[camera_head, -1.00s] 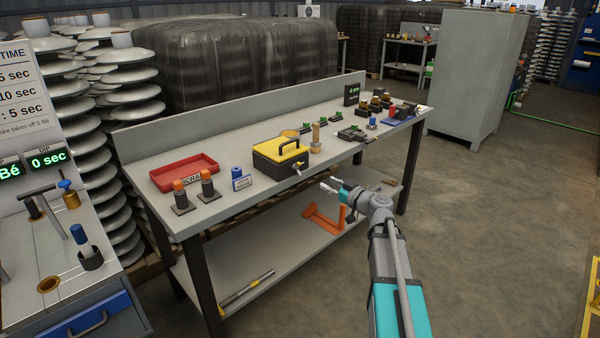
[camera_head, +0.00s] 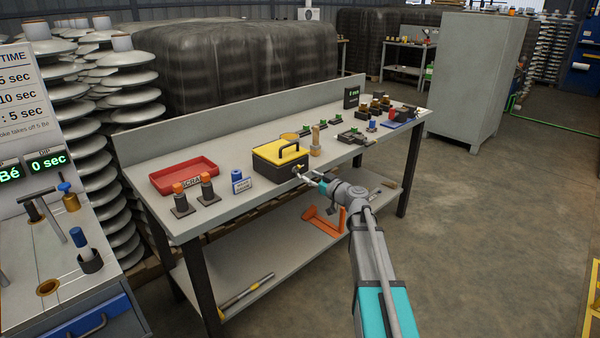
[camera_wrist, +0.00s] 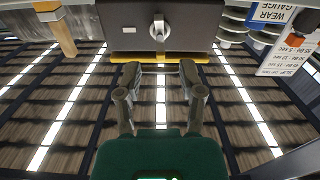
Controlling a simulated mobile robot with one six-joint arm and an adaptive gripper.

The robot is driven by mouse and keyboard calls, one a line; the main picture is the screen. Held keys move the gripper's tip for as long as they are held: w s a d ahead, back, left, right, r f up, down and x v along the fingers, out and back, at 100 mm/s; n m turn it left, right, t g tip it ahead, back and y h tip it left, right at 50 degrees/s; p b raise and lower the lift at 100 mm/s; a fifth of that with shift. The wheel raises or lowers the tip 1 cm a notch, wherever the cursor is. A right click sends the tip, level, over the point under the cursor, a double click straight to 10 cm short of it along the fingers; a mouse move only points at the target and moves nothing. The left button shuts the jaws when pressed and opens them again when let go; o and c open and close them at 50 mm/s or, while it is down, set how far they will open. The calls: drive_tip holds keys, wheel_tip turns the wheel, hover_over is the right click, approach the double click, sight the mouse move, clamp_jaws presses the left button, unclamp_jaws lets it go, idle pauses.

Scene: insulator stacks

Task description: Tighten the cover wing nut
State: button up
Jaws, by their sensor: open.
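A dark box with a yellow lid and black handle (camera_head: 280,157) sits at the front edge of the workbench. A silver wing nut (camera_wrist: 157,28) stands out from the middle of its dark side in the wrist view; in the head view it is small, just left of my fingertips. My gripper (camera_head: 312,177) is in front of this side, its fingers pointing at the box. In the wrist view my gripper (camera_wrist: 160,78) is open, with a clear gap between the fingers. Nothing is held, and the wing nut lies beyond the fingertips.
The workbench (camera_head: 245,198) also holds a red tray (camera_head: 184,174), a wear gauge sign (camera_head: 242,184) left of the box and a wooden post (camera_head: 315,142) right of it. An orange bracket (camera_head: 322,222) lies on the lower shelf. The floor right of the bench is clear.

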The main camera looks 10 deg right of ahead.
sight(300, 171)
drive_tip(key=shift+x, duration=2.85)
clamp_jaws()
